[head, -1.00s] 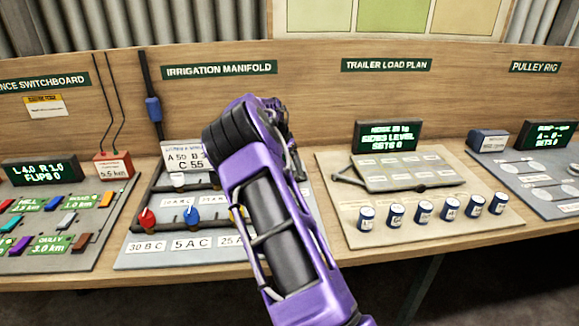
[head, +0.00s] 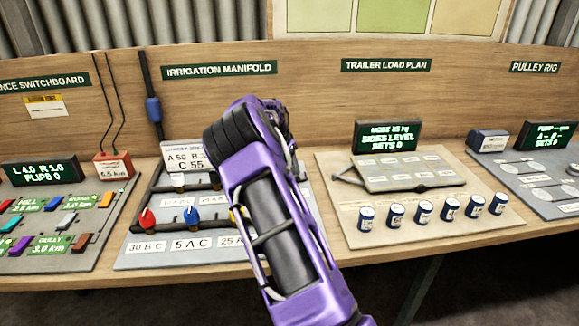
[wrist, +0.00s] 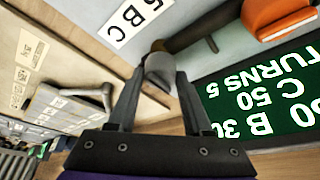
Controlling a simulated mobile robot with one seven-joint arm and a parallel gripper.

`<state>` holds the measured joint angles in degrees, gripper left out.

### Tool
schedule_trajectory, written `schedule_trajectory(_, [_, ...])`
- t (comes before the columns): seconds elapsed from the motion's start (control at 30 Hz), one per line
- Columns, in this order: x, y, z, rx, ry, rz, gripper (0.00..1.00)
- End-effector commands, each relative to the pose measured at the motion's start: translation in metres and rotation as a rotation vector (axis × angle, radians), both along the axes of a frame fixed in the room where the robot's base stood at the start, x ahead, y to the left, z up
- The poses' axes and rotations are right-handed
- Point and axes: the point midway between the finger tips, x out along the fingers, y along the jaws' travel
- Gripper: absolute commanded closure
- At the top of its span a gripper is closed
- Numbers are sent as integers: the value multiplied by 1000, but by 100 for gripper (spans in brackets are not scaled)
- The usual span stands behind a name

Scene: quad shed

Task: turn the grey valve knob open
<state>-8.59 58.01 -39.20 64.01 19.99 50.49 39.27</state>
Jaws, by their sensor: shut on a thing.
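The grey valve knob (wrist: 160,69) shows in the wrist view between the two fingertips of my gripper (wrist: 159,77), which is shut on it. The knob sits at the end of a dark pipe on the light manifold board, by a white label (wrist: 130,20) reading "5 B C". In the head view my purple arm hides the gripper and the grey knob. The irrigation manifold board (head: 130,258) shows there on both its left and upper parts. How far the knob is turned I cannot tell.
In the head view, red (head: 147,218), blue (head: 192,213) and white (head: 178,180) knobs stand left of my arm. The trailer load board (head: 350,235) lies right.

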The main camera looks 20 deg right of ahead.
Motion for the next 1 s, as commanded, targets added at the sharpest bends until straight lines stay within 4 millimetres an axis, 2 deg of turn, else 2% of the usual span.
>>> schedule_trajectory(0.37, [-1,-1,-2,3,-3,180,100])
schedule_trajectory(1.0, [-3,-5,-1,3,-4,779,100])
